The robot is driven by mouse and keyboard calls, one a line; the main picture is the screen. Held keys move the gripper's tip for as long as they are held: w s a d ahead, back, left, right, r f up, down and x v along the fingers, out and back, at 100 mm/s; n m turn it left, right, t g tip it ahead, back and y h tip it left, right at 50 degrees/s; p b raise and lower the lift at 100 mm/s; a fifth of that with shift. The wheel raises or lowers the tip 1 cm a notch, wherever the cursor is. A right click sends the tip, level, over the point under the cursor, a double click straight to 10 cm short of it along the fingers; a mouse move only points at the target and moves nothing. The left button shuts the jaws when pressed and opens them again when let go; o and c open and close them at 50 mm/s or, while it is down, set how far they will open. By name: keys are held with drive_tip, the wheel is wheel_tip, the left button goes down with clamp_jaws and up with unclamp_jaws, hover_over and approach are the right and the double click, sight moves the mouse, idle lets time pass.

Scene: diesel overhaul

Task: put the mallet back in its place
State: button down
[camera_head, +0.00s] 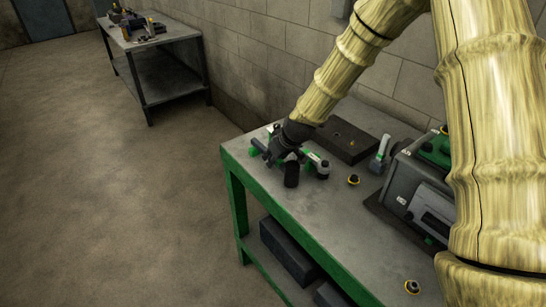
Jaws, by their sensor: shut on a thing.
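My gripper (278,148) is low over the near-left end of the green-framed bench (330,215), at the end of my arm. It is shut on what looks like the mallet. A dark, short cylinder (291,175), apparently the mallet's head, shows just below and to the right of the gripper. The fingers and the grip itself are small and partly hidden, and I cannot tell whether the mallet touches the bench top. The mallet's place cannot be made out for certain.
A green-and-white item (316,164) lies close to the gripper's right. Behind are a dark flat block (347,143) and a pale-handled tool (381,150). A grey machine (420,190) stands right. Small yellow-rimmed parts (353,180) lie on the bench. Another table (165,38) stands far left.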

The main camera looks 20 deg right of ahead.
drive_tip(key=shift+f, duration=0.5)
drive_tip(key=c, duration=1.3)
unclamp_jaws()
drive_tip(key=shift+o, duration=0.2)
